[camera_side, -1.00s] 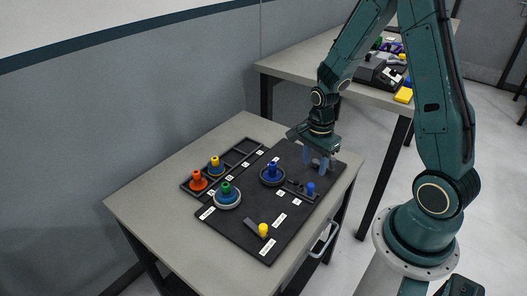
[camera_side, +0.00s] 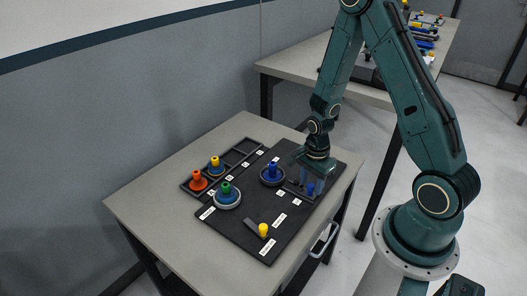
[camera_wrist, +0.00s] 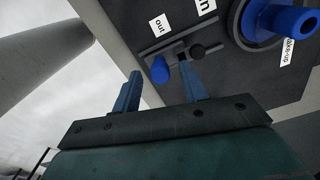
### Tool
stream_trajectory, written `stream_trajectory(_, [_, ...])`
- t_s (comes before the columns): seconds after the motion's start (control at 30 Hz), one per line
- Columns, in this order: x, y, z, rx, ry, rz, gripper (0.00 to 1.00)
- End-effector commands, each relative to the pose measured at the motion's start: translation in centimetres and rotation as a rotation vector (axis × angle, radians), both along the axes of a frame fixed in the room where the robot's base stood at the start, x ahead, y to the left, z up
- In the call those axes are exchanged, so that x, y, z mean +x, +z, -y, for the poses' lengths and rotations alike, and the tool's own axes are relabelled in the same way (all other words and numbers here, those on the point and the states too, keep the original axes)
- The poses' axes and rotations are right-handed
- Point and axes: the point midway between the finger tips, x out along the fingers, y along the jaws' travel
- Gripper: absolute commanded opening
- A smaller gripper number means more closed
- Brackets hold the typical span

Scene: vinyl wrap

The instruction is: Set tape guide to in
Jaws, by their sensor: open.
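The tape guide is a slider with a small blue knob (camera_side: 310,191) on the black board. In the wrist view the blue knob (camera_wrist: 160,70) is at the end of its slot by the "out" label (camera_wrist: 157,23). The "in" label (camera_wrist: 205,5) is farther along, partly cut off. My gripper (camera_side: 311,184) is over the slider, pointing down, its fingers partly hiding the knob. In the wrist view my gripper (camera_wrist: 161,72) is open, with the knob between the fingertips in the picture. I cannot tell whether a finger touches it.
A large blue-knobbed dial (camera_side: 271,174) is beside the slider. A green-knobbed dial (camera_side: 227,195) and a yellow-knobbed lever (camera_side: 263,230) are elsewhere on the board. A tray (camera_side: 228,160) holds orange and yellow knobbed pieces.

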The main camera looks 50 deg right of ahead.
Motion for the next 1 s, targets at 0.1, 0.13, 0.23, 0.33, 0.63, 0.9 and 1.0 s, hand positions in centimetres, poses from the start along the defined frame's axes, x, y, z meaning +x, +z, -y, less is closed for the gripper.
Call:
stream_trajectory(0.1, [0.0, -0.1, 0.0, 0.0, 0.0, 0.0, 0.43])
stream_trajectory(0.13, [0.0, -0.1, 0.0, 0.0, 0.0, 0.0, 0.43])
stream_trajectory(0.23, [0.0, 0.0, 0.0, 0.0, 0.0, 0.0, 0.43])
stream_trajectory(0.33, [0.0, 0.0, 0.0, 0.0, 0.0, 0.0, 0.25])
stream_trajectory(0.63, [0.0, 0.0, 0.0, 0.0, 0.0, 0.001, 0.0])
stream_trajectory(0.9, [2.1, -0.1, 0.0, -0.001, 0.001, 0.003, 0.0])
stream_trajectory(1.0, [3.4, 0.0, 0.0, -0.002, 0.002, 0.004, 0.0])
